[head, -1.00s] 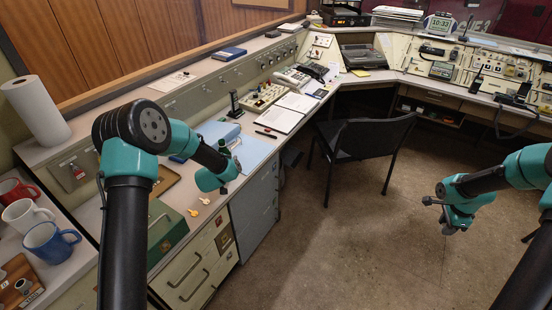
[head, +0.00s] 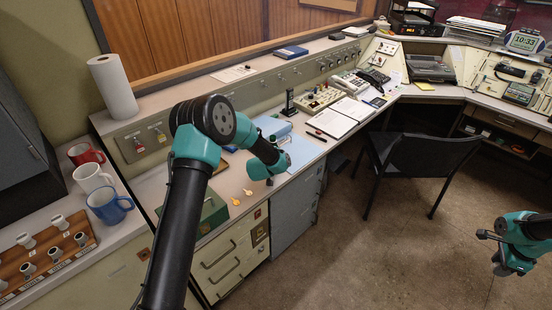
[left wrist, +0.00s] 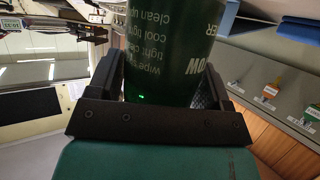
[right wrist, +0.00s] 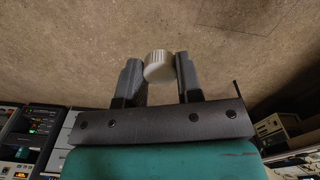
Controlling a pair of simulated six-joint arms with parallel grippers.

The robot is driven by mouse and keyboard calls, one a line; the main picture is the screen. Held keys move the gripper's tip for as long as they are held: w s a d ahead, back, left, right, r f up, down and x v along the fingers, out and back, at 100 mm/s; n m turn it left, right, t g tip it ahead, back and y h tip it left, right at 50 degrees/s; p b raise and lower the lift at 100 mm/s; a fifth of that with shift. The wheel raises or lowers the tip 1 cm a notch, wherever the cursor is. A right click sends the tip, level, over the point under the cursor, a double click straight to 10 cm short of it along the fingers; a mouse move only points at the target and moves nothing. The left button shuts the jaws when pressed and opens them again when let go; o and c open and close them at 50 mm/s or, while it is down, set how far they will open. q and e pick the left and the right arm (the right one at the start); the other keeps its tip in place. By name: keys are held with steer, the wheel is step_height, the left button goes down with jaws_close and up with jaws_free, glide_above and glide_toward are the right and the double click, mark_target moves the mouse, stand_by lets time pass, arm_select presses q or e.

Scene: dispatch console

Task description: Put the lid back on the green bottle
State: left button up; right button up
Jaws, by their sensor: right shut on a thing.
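The green bottle (left wrist: 172,40), with pale printed text upside down, stands between the two fingers of my left gripper (left wrist: 163,78) in the left wrist view. The fingers are against its sides, and its ends are out of frame. In the head view the left hand (head: 268,166) is over the desk's front edge, and the bottle is mostly hidden there. My right gripper (right wrist: 158,72) is shut on a small white ribbed lid (right wrist: 158,65) at its fingertips. In the head view the right gripper (head: 493,252) is over open floor at the right, far from the bottle.
Mugs (head: 108,205) and a paper towel roll (head: 113,88) stand at the left. A black chair (head: 425,155) stands between the arms. The floor in front is clear.

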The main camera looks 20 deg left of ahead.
arm_select(q)
steer(key=c, duration=0.6)
steer(key=shift+r, duration=0.3)
steer(key=s+d+r, duration=0.2)
steer(key=s, duration=0.5)
steer(key=s+d+r, duration=0.2)
steer(key=s, duration=0.6)
steer(key=shift+d+r, duration=0.2)
steer(key=shift+r, duration=0.05)
stand_by(0.5)
steer(key=shift+s, duration=0.2)
stand_by(1.6)
